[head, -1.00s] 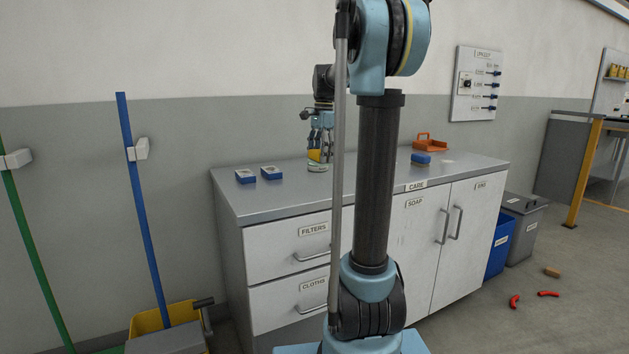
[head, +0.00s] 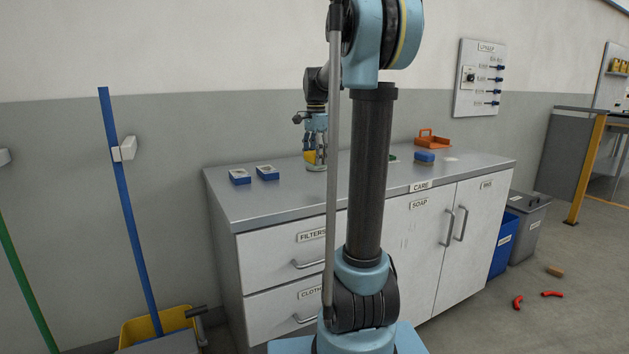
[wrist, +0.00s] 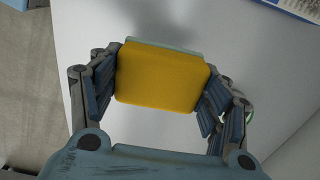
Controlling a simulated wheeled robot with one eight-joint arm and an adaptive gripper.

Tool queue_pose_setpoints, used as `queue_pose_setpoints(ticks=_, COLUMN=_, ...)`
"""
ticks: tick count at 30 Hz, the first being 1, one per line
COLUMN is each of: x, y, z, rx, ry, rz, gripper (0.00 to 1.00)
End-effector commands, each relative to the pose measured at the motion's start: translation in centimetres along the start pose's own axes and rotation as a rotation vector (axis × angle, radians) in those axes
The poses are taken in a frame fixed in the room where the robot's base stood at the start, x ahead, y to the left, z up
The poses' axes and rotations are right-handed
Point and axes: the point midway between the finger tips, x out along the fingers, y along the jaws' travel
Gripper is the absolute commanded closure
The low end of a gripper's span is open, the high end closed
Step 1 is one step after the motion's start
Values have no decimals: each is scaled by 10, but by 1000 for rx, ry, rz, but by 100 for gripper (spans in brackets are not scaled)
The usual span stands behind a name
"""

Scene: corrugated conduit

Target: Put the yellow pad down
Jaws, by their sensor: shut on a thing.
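The yellow pad (wrist: 160,77) is between the two fingers of my gripper (wrist: 160,82) in the wrist view, with a pale blue-green edge showing behind it. My gripper is shut on it. In the head view my gripper (head: 315,155) points down at the back of the grey counter (head: 285,202), and a bit of the yellow pad (head: 310,157) shows between its fingers. The pad is at or just over the counter top; I cannot tell whether it touches.
A blue brush-like block (head: 424,156) and an orange tray (head: 432,140) stand to the right. The counter's front left is bare. A blue pole (head: 130,210) leans left of the cabinet.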

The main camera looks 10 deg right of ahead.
Motion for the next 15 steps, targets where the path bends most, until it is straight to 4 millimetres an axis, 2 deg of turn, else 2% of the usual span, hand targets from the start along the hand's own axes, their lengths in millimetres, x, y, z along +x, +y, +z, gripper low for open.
queue_pose_setpoints(ticks=3, x=19, y=0, z=0, rx=1, ry=0, rz=0, gripper=56)
queue_pose_setpoints(ticks=11, x=37, y=0, z=0, rx=1, ry=0, rz=0, gripper=56)
queue_pose_setpoints(ticks=15, x=53, y=0, z=0, rx=1, ry=0, rz=0, gripper=56)
